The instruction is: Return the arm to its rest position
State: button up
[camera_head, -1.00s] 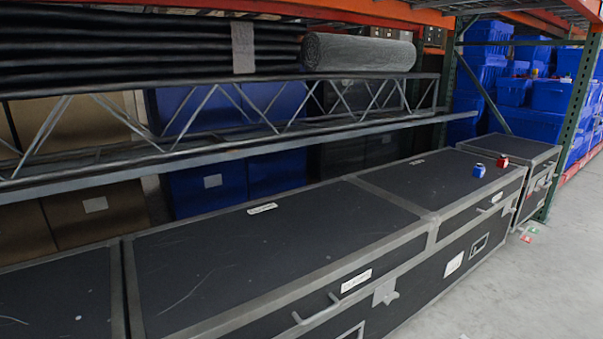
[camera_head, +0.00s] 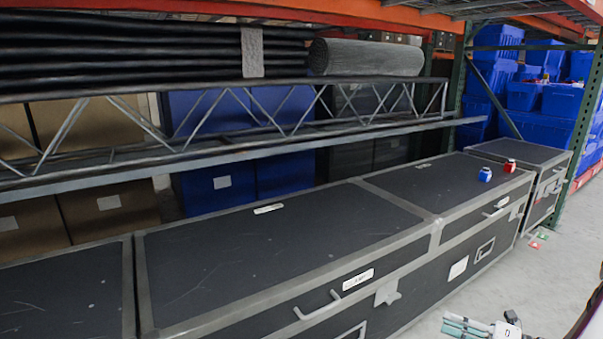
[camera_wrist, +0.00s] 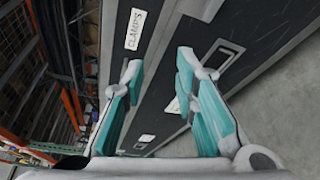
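My gripper (camera_wrist: 158,85) shows in the wrist view with its two teal fingers spread apart and nothing between them. Black cases and the grey floor lie beyond the fingers. In the head view, part of my gripper (camera_head: 480,325) shows at the bottom right edge, over the floor in front of the cases. The rest of my arm is mostly outside the head view.
Long black cases (camera_head: 290,245) with metal edges stand in a row under the rack. A blue item (camera_head: 485,174) and a red item (camera_head: 509,166) sit on one. Blue totes (camera_head: 545,98) are stacked behind. Grey floor (camera_head: 560,270) at the right is clear apart from small bits.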

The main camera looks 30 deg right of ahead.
jog(key=w+a+r+n+g+y, duration=0.2)
jog(key=w+a+r+n+g, duration=0.2)
jog(key=a+r+n, duration=0.25)
jog(key=w+a+r+n+g+y, duration=0.3)
jog(key=a+r+n+g, duration=0.1)
jog(key=a+r+n, duration=0.3)
jog(key=s+a+r+n+g+h, duration=0.1)
jog(key=a+r+n+g, duration=0.3)
jog(key=a, duration=0.3)
jog(key=a+r+n+g+h, duration=0.1)
jog(key=a+r+n, duration=0.35)
jog(key=a, duration=0.25)
jog(key=s+a+r+n+g+h, duration=0.4)
jog(key=s+a+r+n, duration=0.2)
jog(key=s+a+n, duration=0.4)
jog(key=s+a+n+t+h, duration=0.25)
jog(key=s+n+h, duration=0.35)
jog(key=s+n, duration=0.65)
notch_tip(320, 180, up, 36)
jog(key=t+p, duration=0.3)
jog(key=p, duration=3.1)
jog(key=shift+w+n, duration=0.15)
jog(key=shift+n, duration=0.3)
